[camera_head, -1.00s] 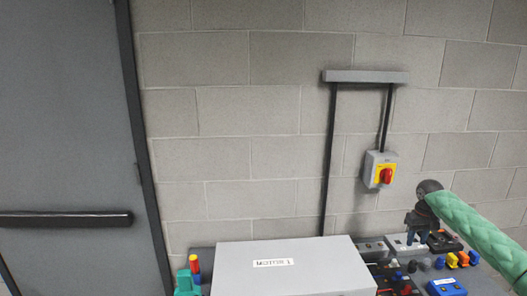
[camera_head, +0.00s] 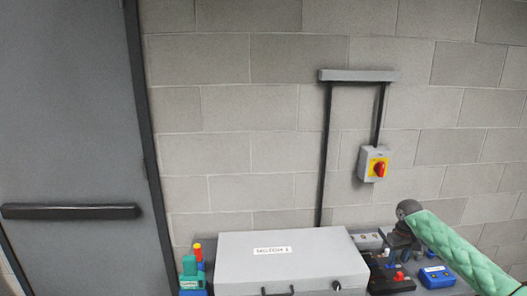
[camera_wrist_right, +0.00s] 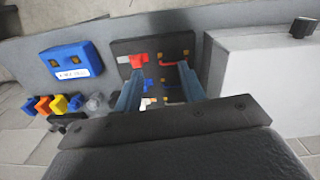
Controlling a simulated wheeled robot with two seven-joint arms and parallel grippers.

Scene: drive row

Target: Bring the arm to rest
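My right arm, in a green padded sleeve (camera_head: 462,252), comes in from the right edge in the head view. Its gripper (camera_head: 393,246) is small, dark and partly hidden there, over the back right of the bench. In the right wrist view the two fingers of my right gripper (camera_wrist_right: 160,84) stand apart with nothing clearly held between them. They overlap a dark panel with red and blue parts (camera_wrist_right: 152,52) in that view; whether they touch it cannot be told. My left gripper is not in view.
A grey labelled box (camera_head: 290,262) stands on the bench, left of the right gripper. A blue box (camera_head: 437,277) lies near the sleeve. A red-and-yellow switch (camera_head: 376,165) is on the block wall. A grey door (camera_head: 65,120) with a dark bar is at left.

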